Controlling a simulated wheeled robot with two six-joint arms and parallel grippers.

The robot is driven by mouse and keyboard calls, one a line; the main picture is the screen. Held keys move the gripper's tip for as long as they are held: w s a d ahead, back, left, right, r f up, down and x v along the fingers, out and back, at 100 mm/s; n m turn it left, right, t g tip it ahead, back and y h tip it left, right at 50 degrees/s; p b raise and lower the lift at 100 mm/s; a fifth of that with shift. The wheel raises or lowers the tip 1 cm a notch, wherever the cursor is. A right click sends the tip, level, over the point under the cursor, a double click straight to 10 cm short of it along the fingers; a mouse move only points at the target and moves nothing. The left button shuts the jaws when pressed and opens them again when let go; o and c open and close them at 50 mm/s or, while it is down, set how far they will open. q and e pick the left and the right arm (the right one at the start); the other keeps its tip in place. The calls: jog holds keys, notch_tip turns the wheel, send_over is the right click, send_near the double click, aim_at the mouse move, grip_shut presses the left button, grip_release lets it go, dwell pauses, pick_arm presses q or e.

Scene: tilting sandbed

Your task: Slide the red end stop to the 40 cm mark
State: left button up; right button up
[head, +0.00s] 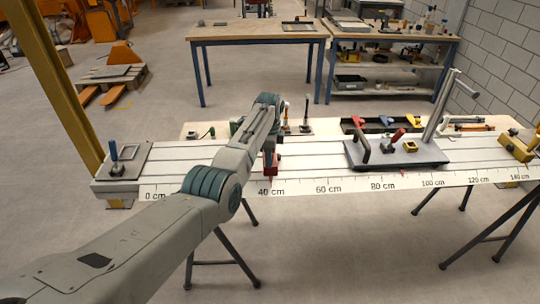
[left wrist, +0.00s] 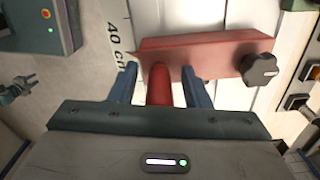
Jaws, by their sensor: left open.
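The red end stop (left wrist: 205,55) shows in the left wrist view as a red block with a black knob (left wrist: 259,70) and a red upright handle (left wrist: 160,85). Its left end lies beside the "40 cm" print (left wrist: 114,40) of the scale. My left gripper (left wrist: 160,78) is open, with one finger on each side of the handle and small gaps visible. In the head view the end stop (head: 271,164) shows just above the 40 cm label (head: 270,191), partly hidden by my left arm and gripper (head: 269,148). My right gripper is not in view.
A grey plate (head: 430,155) with a black handle, post and clamps sits on the slotted bed (head: 320,163) between about 70 and 105 cm. Another plate with a blue-handled part (head: 115,160) is at the left end. Tools lie behind the bed.

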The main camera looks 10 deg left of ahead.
pick_arm(q)
notch_tip(320, 180, up, 11)
jog(key=b, duration=0.2)
jog(key=shift+f+b, duration=0.15)
jog(key=shift+b, duration=0.15)
